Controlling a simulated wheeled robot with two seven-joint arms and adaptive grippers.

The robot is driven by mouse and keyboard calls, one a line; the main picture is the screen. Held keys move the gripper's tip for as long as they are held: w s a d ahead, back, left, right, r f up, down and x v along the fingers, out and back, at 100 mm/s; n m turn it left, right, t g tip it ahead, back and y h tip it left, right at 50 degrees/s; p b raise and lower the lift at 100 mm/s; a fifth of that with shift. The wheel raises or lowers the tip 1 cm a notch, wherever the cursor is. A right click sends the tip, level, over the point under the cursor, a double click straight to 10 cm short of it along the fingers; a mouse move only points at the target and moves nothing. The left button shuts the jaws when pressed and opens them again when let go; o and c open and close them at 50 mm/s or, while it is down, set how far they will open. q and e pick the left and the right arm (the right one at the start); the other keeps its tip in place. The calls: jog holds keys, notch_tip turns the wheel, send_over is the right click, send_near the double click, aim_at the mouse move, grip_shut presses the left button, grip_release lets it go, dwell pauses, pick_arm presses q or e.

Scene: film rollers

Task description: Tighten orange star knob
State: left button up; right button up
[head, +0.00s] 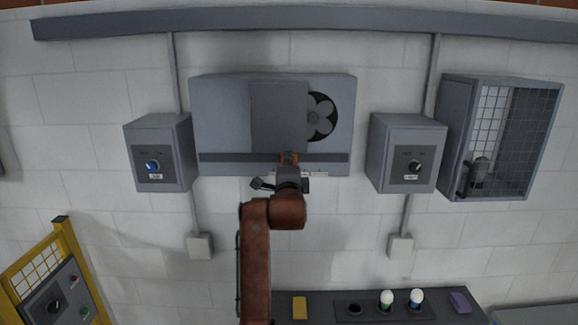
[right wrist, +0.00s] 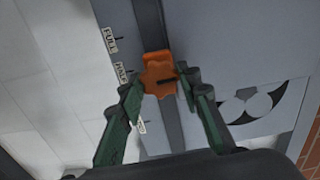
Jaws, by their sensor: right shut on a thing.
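The orange star knob (head: 288,157) sits on the dark horizontal slot of a grey wall unit (head: 222,115), at the lower edge of a sliding grey plate (head: 278,112). In the right wrist view the knob (right wrist: 158,72) shows its lobed face with a dark line on it. My right gripper (head: 289,166) is at the knob. Its green fingers (right wrist: 160,86) are on either side of the knob, shut on it. The finger contact is partly hidden. My left gripper is not in view.
The plate partly covers a round fan opening (head: 321,117). FULL and HALF labels (right wrist: 121,72) line the slot. Grey control boxes with a blue knob (head: 152,166) and a dark knob (head: 414,165) flank the unit. A mesh cage (head: 500,137) is at right; a dark bench (head: 440,314) is below.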

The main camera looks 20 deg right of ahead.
jog(key=o, duration=1.2)
jog(key=shift+c, duration=0.2)
jog(key=v, duration=1.2)
